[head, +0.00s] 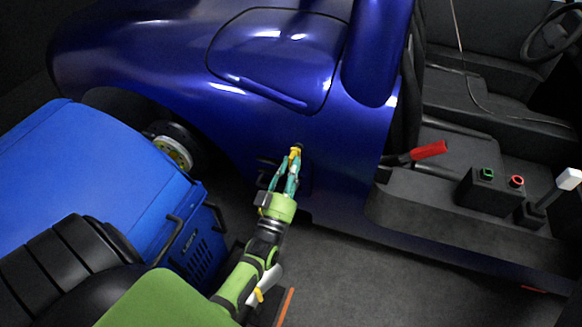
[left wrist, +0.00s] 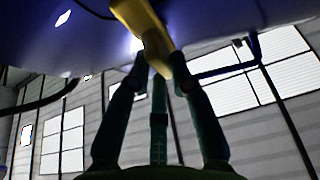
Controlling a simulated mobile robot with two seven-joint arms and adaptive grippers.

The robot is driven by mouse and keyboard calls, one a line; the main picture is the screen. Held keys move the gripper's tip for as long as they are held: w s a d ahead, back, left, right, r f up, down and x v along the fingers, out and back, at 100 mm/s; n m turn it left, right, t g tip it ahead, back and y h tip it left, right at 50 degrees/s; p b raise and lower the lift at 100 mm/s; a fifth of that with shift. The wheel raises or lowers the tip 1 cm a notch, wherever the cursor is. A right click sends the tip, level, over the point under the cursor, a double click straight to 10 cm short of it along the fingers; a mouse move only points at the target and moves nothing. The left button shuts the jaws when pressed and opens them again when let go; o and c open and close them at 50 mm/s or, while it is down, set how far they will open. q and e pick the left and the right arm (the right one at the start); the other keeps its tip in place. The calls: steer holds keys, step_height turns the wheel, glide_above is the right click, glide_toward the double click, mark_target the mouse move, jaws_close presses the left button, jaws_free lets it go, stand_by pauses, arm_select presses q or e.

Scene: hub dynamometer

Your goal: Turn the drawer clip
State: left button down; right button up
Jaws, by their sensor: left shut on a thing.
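A small yellow clip (head: 295,151) shows at the side of the blue car body (head: 335,140), below its rounded panel. My left gripper (head: 292,162) reaches up to it from below, its green fingers shut on it. In the left wrist view the yellow clip (left wrist: 143,24) runs from the top edge down between the closed fingertips (left wrist: 161,66). I cannot tell how far the clip is turned, and its far end is cut off in that view. My right gripper is not in view.
A blue cabinet (head: 85,165) with black handles stands at the left, near a wheel hub (head: 173,152). At the right are a red-handled lever (head: 428,150) and a black box (head: 490,190) with green and red buttons. Open grey floor (head: 370,285) lies below the car.

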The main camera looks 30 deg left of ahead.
arm_select(q)
steer(key=c, duration=1.1)
jaws_free()
steer(key=v, duration=1.2)
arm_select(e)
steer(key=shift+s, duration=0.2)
